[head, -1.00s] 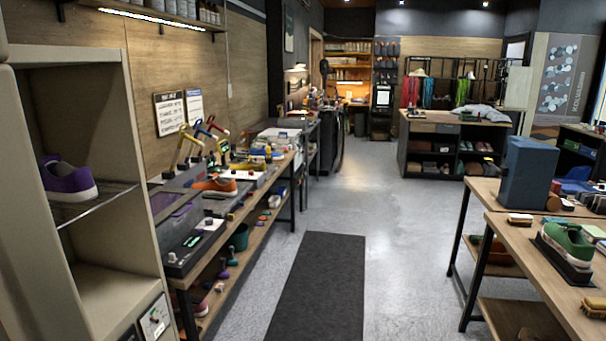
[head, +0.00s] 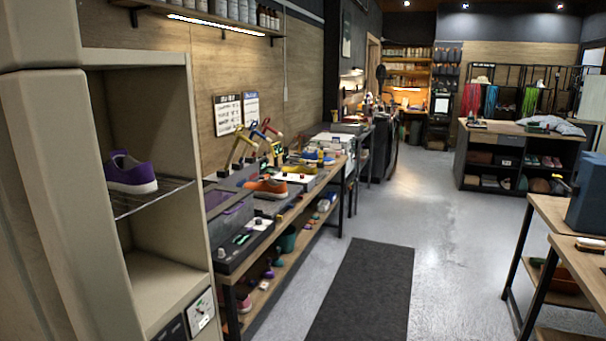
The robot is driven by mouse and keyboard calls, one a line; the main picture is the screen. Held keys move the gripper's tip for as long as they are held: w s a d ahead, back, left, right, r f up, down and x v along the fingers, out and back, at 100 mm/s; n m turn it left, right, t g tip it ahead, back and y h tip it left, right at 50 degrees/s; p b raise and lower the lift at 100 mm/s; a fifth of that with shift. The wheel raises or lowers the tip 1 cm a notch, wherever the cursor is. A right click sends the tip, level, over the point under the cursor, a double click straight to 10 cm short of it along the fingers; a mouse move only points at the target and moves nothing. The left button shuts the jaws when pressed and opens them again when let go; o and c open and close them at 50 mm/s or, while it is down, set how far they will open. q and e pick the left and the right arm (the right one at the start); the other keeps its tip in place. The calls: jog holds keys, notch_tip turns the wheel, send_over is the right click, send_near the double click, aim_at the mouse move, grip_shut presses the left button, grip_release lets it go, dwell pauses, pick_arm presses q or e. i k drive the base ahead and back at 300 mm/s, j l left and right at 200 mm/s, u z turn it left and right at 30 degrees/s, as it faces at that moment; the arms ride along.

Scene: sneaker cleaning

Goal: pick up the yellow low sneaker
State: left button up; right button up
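I cannot clearly pick out the yellow low sneaker. Small yellow items (head: 299,170) show on the far part of the long left workbench (head: 318,189), but they are too small to tell what they are. An orange sneaker (head: 265,187) sits on the same bench, nearer to me. A purple sneaker (head: 130,174) with a white sole sits on a wire shelf (head: 155,196) in the beige cabinet at the left. Neither of my grippers is in view.
The beige cabinet (head: 150,62) stands close at the left. A dark mat (head: 365,290) lies on the open grey floor. A wooden table (head: 565,225) with a blue box (head: 588,195) is at the right edge. A dark counter (head: 515,155) stands at the back right.

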aim_at(302, 168)
jog(key=i+l+z, duration=0.1)
jog(key=i+l, duration=0.2)
jog(key=l, duration=0.2)
jog(key=i+l, duration=0.3)
jog(key=l, duration=0.15)
jog(key=i+l+z, duration=0.15)
jog(key=i+l, duration=0.15)
jog(key=l, duration=0.15)
